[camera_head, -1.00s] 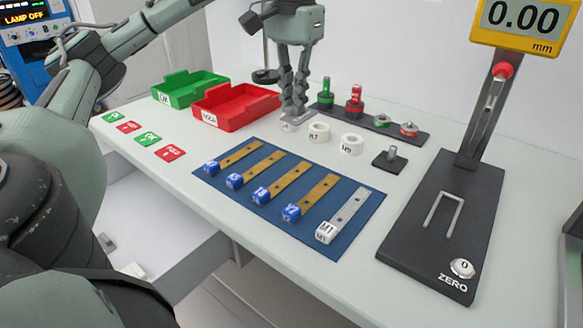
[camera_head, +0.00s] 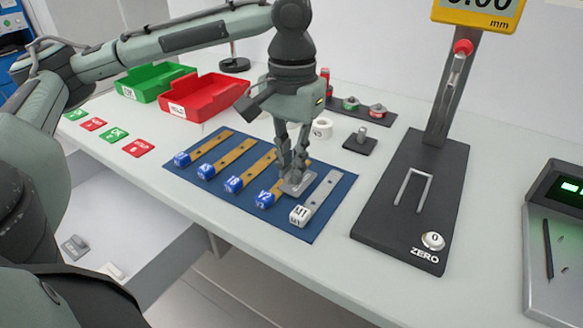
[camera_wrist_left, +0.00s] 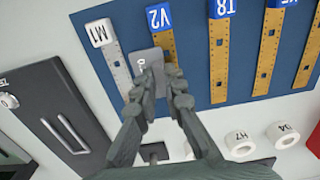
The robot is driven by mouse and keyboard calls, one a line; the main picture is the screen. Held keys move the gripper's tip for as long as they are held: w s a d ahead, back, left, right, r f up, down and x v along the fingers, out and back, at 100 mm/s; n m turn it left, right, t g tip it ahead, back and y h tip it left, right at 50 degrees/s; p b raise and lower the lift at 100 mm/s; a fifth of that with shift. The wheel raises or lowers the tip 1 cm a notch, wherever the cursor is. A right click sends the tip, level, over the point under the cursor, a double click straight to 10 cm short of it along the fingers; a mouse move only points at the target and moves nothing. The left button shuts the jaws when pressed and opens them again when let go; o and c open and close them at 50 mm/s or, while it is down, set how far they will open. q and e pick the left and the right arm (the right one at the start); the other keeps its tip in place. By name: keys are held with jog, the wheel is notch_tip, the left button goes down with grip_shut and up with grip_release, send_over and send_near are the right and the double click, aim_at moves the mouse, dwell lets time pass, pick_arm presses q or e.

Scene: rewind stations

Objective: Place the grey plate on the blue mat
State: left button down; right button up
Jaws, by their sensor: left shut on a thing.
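The small grey plate (camera_head: 298,185) is between the fingers of my left gripper (camera_head: 293,172), which is shut on it. The plate is at or just above the blue mat (camera_head: 336,208), between the V2 strip (camera_head: 266,196) and the M1 strip (camera_head: 302,214). In the left wrist view the plate (camera_wrist_left: 147,58) lies flat beside the V2 strip, with part of a label showing. I cannot tell whether it touches the mat. The fingertips hide part of it. My right gripper is out of view.
Several tagged strips lie on the mat. The black gauge stand (camera_head: 410,215) is right of the mat. A red tray (camera_head: 205,97), a green tray (camera_head: 150,82), a white ring (camera_head: 322,128) and a black base with a post (camera_head: 360,141) stand behind.

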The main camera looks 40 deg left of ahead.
pick_arm(q)
jog(key=shift+f, duration=0.5)
jog(key=c, duration=1.6)
grip_release()
notch_tip(320, 180, up, 12)
jog(key=shift+r, duration=0.1)
